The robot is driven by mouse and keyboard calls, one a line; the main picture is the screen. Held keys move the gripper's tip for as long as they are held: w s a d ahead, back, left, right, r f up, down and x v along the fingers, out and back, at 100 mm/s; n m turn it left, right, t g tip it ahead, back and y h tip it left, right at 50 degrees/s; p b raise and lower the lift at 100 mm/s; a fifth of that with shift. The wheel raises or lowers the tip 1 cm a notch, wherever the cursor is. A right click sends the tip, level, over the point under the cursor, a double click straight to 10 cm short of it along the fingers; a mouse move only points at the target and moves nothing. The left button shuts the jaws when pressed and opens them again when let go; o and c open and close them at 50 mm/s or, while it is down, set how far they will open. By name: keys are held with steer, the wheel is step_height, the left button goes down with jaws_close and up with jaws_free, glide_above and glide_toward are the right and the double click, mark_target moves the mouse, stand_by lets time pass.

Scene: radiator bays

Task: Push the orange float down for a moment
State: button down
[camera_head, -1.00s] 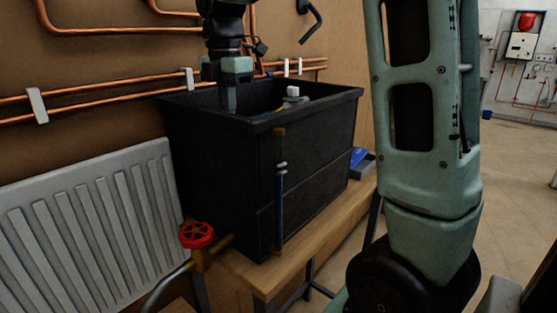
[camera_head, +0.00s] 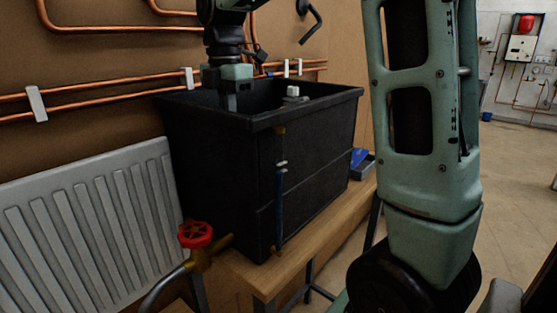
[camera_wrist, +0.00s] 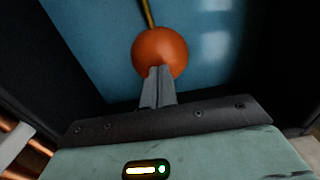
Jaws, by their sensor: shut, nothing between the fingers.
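The orange float (camera_wrist: 160,50) is a ball on a brass rod (camera_wrist: 148,14) in the wrist view, over the blue water (camera_wrist: 95,45) in the tank. My gripper (camera_wrist: 160,72) is shut and empty, and its fingertips overlap the near side of the float in that view. I cannot tell whether they touch it. In the head view my gripper (camera_head: 229,104) points down into the black tank (camera_head: 222,165), and its fingertips are partly hidden by the near wall. The float is hidden behind that wall there.
The tank stands on a wooden bench (camera_head: 262,275). A white fitting (camera_head: 292,92) sits inside the tank's far right. Copper pipes (camera_head: 110,93) run along the wall behind. A white radiator (camera_head: 85,230) and a red valve wheel (camera_head: 196,235) are at the left.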

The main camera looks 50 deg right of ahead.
steer(key=shift+f, duration=0.2)
steer(key=shift+f+b, duration=0.35)
steer(key=shift+f, duration=0.15)
stand_by(1.2)
steer(key=shift+r+p, duration=2.2)
steer(key=shift+r, duration=0.1)
steer(key=shift+r+p, duration=2.1)
steer(key=shift+r, duration=0.15)
